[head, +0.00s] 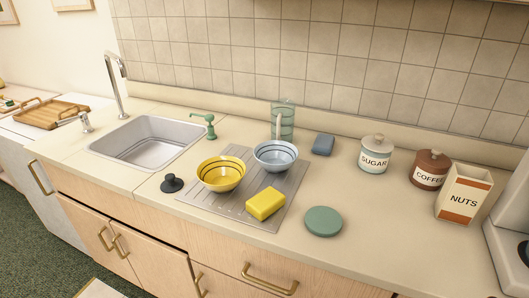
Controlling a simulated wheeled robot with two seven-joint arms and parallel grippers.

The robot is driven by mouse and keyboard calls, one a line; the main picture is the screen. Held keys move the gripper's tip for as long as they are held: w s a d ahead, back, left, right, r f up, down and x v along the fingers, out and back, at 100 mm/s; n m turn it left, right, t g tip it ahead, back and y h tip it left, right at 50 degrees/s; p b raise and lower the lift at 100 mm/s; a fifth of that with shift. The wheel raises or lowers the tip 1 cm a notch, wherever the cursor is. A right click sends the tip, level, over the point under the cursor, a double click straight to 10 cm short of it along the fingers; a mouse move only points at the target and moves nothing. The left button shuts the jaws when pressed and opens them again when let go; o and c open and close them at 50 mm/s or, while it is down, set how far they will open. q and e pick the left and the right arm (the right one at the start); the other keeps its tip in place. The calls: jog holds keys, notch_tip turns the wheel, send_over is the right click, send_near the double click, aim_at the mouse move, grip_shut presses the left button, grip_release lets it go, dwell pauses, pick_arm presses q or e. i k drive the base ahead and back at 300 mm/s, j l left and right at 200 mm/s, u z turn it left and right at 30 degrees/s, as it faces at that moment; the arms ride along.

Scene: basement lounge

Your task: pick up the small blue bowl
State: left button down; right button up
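The small blue bowl (275,156) is pale blue with dark rings inside. It sits upright on the grey drainboard mat (283,207) on the counter, right of the sink. A yellow bowl (221,174) with dark stripes stands close to its left and nearer to me. Neither of my grippers shows in the head view.
A glass (284,113) stands right behind the blue bowl, and a blue-grey sponge (323,144) lies to its right. A yellow sponge (265,204) is in front, near a green disc (323,221). Sugar (373,158), coffee (430,171) and nuts (463,194) containers stand right.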

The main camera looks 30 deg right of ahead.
aim_at(276, 156)
jog(key=i+j+z, duration=0.1)
jog(key=z, duration=0.4)
jog(key=i+j+z, duration=0.1)
jog(key=z, duration=0.4)
